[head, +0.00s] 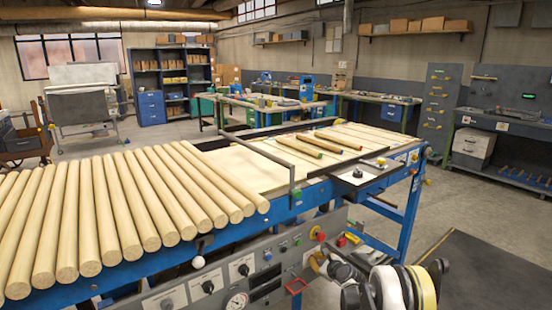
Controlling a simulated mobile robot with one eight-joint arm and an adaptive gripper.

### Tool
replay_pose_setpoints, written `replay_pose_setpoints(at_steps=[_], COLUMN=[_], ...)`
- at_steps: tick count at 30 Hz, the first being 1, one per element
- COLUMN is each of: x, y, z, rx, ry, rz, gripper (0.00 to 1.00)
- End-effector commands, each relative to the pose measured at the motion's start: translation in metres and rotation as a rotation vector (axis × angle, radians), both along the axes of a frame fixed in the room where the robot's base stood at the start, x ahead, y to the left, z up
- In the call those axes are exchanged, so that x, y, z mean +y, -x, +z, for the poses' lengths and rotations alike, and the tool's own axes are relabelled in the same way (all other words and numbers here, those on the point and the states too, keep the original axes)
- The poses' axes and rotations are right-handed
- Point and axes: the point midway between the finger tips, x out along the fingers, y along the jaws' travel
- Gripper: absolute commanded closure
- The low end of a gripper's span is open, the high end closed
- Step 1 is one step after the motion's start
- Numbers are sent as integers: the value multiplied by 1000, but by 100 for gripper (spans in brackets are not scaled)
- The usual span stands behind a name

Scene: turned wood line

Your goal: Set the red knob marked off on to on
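A blue-framed machine carries a grey control panel (222,284) on its near side. A small red knob (320,236) sits at the panel's upper right end, on a yellowish base. Its marking is too small to read, so I cannot tell which way it is set. Another small red part (341,241) shows just right of it. My folded arm, with black, white and yellow rounded parts, fills the bottom right, below and right of the red knob. My gripper's fingers cannot be made out clearly among these parts. I see nothing held.
Black rotary knobs (243,269) with white plates, a round gauge (236,303) and a red handle (297,286) share the panel. Pale wooden rods (105,215) lie on the machine above. A dark mat (480,275) and open floor lie to the right.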

Motion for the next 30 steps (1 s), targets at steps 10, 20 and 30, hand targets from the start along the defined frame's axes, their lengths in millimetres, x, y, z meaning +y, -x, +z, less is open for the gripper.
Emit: replay_pose_setpoints(at_steps=[10, 20, 30], x=[-8, -8, -7], y=[-5, -5, -5], z=[2, 2, 10], rx=[-1, -1, -1], ry=[-1, 0, 0], rz=[-2, -2, -1], gripper=[100, 100, 100])
